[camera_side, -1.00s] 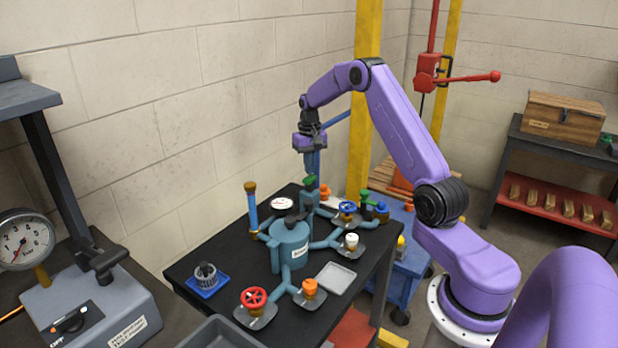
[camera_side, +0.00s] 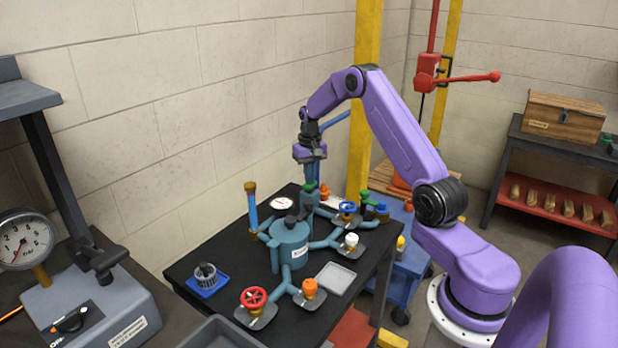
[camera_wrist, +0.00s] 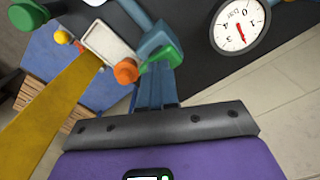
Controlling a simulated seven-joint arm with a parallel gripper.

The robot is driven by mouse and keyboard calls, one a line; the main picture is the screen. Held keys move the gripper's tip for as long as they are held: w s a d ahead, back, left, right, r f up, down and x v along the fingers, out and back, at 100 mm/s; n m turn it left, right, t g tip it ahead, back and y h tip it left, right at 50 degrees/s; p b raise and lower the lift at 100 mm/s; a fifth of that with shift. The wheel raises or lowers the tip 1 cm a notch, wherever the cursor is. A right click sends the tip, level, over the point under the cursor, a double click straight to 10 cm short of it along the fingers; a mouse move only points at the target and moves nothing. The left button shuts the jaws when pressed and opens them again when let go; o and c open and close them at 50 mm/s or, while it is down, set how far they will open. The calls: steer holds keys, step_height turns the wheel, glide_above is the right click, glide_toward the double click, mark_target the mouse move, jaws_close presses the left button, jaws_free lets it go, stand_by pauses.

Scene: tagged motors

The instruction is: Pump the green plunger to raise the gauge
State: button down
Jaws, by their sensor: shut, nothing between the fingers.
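The green plunger (camera_side: 309,188) stands on the blue pump body at the back of the black table. My gripper (camera_side: 312,180) is shut and empty, pointing down with its blue fingertips at the plunger's top, seemingly touching it. In the wrist view my gripper's fingers (camera_wrist: 158,75) meet the green plunger (camera_wrist: 160,56) and partly cover it. The round white gauge (camera_side: 282,203) lies face up left of the plunger. The same gauge in the wrist view (camera_wrist: 240,25) shows a red needle; its exact reading is too small to tell.
A blue tank (camera_side: 289,245) with pipes fills the table's middle. A red valve wheel (camera_side: 254,297), orange knob (camera_side: 309,288) and blue valve wheel (camera_side: 347,207) surround it. A blue upright pipe (camera_side: 252,210) stands left. A yellow post (camera_side: 366,100) rises behind.

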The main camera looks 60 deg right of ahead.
steer(key=shift+r, duration=1.8)
step_height(320, 180, up, 6)
